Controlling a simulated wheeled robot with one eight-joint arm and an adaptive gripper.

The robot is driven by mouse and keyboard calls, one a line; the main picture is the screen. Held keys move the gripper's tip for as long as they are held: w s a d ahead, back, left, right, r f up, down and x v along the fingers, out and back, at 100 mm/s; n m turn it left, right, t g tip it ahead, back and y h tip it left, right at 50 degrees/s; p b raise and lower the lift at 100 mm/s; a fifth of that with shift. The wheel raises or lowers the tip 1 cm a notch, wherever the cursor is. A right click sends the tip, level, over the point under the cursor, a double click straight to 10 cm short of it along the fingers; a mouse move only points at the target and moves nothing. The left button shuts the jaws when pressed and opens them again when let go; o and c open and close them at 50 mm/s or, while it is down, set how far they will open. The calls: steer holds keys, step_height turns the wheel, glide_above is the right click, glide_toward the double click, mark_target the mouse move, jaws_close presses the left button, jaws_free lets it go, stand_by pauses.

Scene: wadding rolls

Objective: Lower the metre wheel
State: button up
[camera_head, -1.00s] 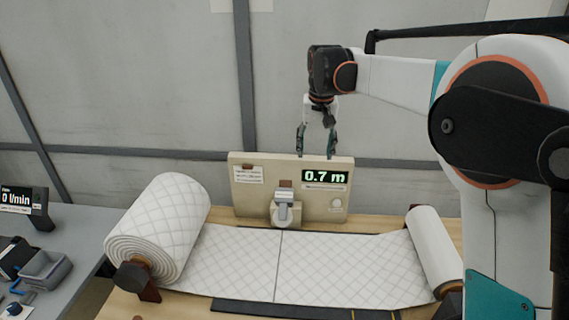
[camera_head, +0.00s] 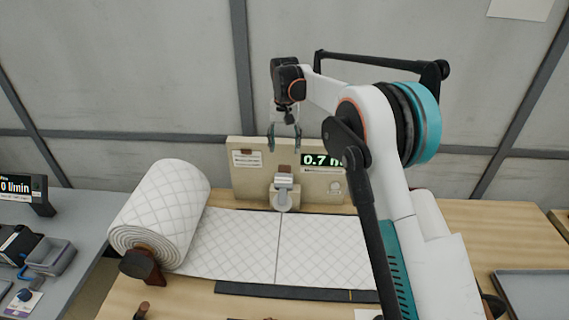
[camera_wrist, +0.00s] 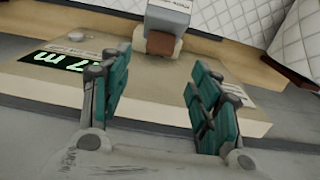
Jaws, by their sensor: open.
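The metre wheel (camera_head: 282,196) is a small grey-white unit on an arm at the front of a beige panel (camera_head: 245,184). It sits at the back edge of the quilted wadding sheet (camera_head: 235,240); I cannot tell whether it touches the sheet. The panel's display (camera_head: 318,160) reads 0.7 and is partly covered by my arm. My gripper (camera_head: 285,148) is open and empty, pointing down above the panel's top edge. In the wrist view, my gripper (camera_wrist: 158,100) has its fingers apart, with the wheel unit's grey housing (camera_wrist: 168,14) and brown tab (camera_wrist: 161,42) beyond them.
A large wadding roll (camera_head: 160,213) lies at the left of the wooden table (camera_head: 480,235). A dark strip (camera_head: 290,292) runs along the sheet's front. A grey bench (camera_head: 75,235) with a meter stands at the left. A grey tray (camera_head: 535,292) lies at the right.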

step_height(320, 180, down, 8)
steer(key=shift+f, duration=0.15)
stand_by(0.3)
jaws_close()
